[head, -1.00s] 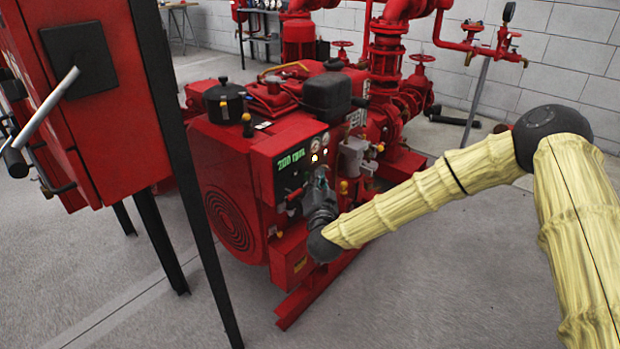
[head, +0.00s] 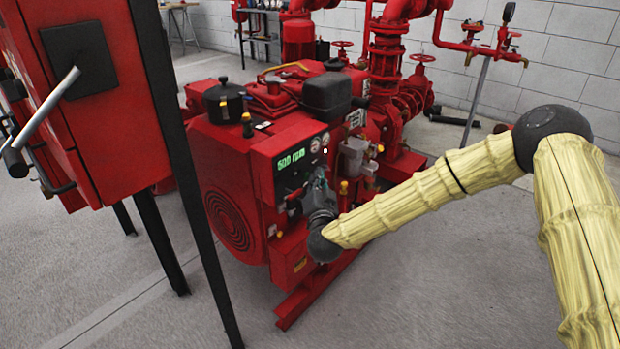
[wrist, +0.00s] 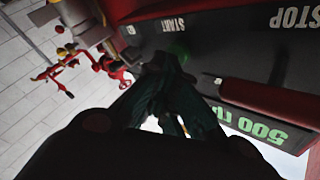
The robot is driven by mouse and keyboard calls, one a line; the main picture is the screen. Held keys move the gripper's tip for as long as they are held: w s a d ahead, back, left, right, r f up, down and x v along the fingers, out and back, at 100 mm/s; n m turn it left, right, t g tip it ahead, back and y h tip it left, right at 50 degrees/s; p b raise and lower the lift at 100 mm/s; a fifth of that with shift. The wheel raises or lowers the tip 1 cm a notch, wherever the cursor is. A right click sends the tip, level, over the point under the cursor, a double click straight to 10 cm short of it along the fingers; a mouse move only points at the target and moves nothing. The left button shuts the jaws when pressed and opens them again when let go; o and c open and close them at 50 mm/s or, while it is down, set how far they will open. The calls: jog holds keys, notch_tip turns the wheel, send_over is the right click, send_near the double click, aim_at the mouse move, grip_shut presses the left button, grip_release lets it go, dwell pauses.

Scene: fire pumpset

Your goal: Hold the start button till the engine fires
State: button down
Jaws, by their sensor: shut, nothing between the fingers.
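The red engine (head: 228,165) carries a dark control panel (head: 286,182) on its near end. A green readout (head: 291,160) there shows 500 rpm; it also shows upside down in the wrist view (wrist: 250,126). In the wrist view a green start button (wrist: 179,47) sits beside the word START, partly hidden by my fingers. My gripper (wrist: 165,65) is shut and empty, with its fingertips at the button. I cannot tell whether they press it fully in. In the head view my gripper (head: 318,180) is against the panel and hides the button.
The word STOP (wrist: 297,17) is on the same panel. A red cabinet (head: 110,125) on black legs stands at the left, nearer to me. Red pipes and valves (head: 388,75) rise behind the engine. The grey floor (head: 430,270) at front right is clear below my arm.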

jog(key=shift+d, duration=0.1)
dwell(0.3)
jog(key=shift+s+d+p, duration=0.3)
jog(key=shift+s+d, duration=0.2)
jog(key=shift+d, duration=0.1)
jog(key=s+d, duration=0.1)
jog(key=d, duration=0.1)
jog(key=s+d+p, duration=0.1)
jog(key=s+d, duration=0.1)
dwell(0.7)
